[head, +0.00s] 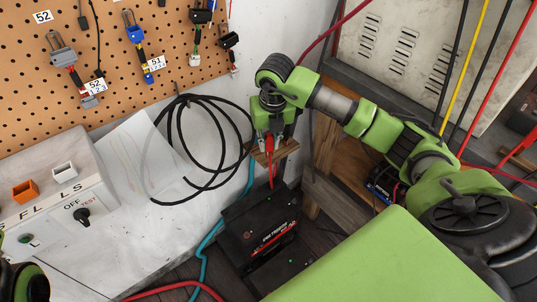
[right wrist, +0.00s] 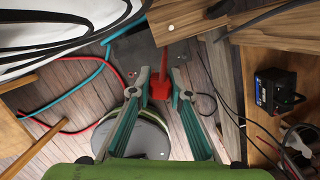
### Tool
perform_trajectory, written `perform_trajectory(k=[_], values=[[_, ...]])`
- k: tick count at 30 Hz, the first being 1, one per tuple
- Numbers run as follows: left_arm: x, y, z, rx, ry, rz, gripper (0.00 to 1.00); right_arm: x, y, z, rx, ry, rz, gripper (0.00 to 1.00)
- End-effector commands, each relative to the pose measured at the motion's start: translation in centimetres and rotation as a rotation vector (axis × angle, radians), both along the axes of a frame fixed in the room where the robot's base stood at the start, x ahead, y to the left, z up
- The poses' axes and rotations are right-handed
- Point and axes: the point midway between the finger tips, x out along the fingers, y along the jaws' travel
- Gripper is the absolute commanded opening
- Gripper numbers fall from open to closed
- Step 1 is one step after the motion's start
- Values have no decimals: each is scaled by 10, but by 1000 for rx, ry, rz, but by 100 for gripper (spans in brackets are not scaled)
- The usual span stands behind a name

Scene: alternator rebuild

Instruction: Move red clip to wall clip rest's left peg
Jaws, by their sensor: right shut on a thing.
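My right gripper (head: 271,132) points down at the small wooden wall clip rest (head: 288,148) on the wall, at the right end of the white wall panel. It is shut on the red clip (head: 269,144), which shows between its fingers, with a red cable hanging below. In the right wrist view the red clip (right wrist: 160,88) lies between the teal fingertips (right wrist: 161,80), just below the rest's wooden board (right wrist: 182,18) in the picture. The pegs are hard to make out, and I cannot tell whether the clip touches one. My left gripper's fingers are out of view.
A black battery-like box (head: 262,228) stands below the rest. A black cable coil (head: 190,145) hangs on the wall to the left. A pegboard (head: 110,60) with tagged leads and a switch panel (head: 60,190) are further left.

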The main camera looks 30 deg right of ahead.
Motion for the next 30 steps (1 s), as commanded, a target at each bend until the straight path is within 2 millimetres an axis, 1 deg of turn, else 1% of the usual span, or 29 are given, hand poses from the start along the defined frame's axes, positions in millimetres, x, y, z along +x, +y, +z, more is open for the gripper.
perform_trajectory(k=[1,6,12,14,15,18,21,25,30], values=[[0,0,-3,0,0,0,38,9,-5,-1,1,0,-17,7],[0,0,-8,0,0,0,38,35,-22,-1,1,0,-63,7],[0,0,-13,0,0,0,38,63,-39,-1,1,-1,-110,7],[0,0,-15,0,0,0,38,68,-43,-3,0,0,-120,7],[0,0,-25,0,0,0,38,65,-43,-20,-2,5,-116,7],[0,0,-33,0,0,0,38,65,-42,-36,-1,3,-116,7],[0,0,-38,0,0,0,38,66,-42,-46,-1,1,-116,7],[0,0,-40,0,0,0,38,66,-42,-52,-1,0,-116,7],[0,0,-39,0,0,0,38,66,-42,-52,-1,0,-116,7]])
